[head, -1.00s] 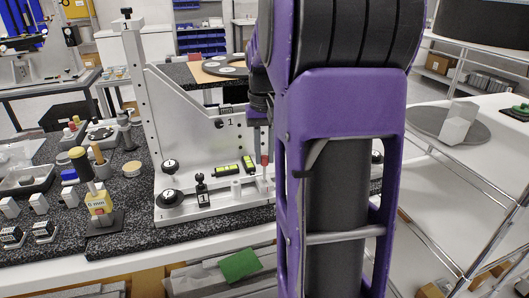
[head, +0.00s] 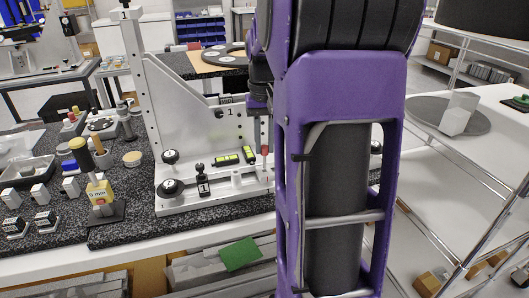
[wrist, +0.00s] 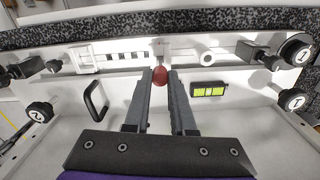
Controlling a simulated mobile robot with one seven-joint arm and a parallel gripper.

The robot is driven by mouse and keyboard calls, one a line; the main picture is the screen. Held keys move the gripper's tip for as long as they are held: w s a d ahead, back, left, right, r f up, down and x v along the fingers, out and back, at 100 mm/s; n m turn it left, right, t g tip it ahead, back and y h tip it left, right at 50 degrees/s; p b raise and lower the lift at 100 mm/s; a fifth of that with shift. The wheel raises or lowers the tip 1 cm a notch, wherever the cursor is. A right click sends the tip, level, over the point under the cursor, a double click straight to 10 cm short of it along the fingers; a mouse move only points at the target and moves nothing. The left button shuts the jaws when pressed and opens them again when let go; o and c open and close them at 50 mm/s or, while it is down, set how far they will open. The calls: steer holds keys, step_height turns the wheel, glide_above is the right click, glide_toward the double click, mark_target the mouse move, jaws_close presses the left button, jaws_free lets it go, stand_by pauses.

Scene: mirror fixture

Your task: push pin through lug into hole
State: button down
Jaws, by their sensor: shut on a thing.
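My gripper (wrist: 161,78) has its two dark fingers closed on a pin with a red head (wrist: 160,76) in the wrist view. The red head (head: 265,150) also shows in the head view, just left of my purple arm, low in front of the white mirror fixture (head: 205,120). The pin's shank is mostly hidden beyond the head, so I cannot tell whether it is inside the lug or hole. A white round boss (wrist: 207,57) stands right of the pin in the wrist view. In the head view my arm hides the fixture's right part.
The fixture carries black knobs (head: 171,187), yellow-green levels (head: 227,159) and a black handle (wrist: 96,99). Left of it are a yellow 6 mm block (head: 99,192) and small parts on the granite bench. A wire-shelf cart (head: 455,175) stands at the right.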

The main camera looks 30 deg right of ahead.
mark_target(264, 154)
steer(key=shift+f+b, duration=1.4)
steer(key=shift+f, duration=1)
steer(key=c, duration=0.7)
jaws_free()
steer(key=shift+r, duration=0.1)
step_height(264, 154, up, 17)
steer(key=p, duration=0.3)
steer(key=shift+r+p, duration=0.1)
steer(key=shift+p, duration=0.25)
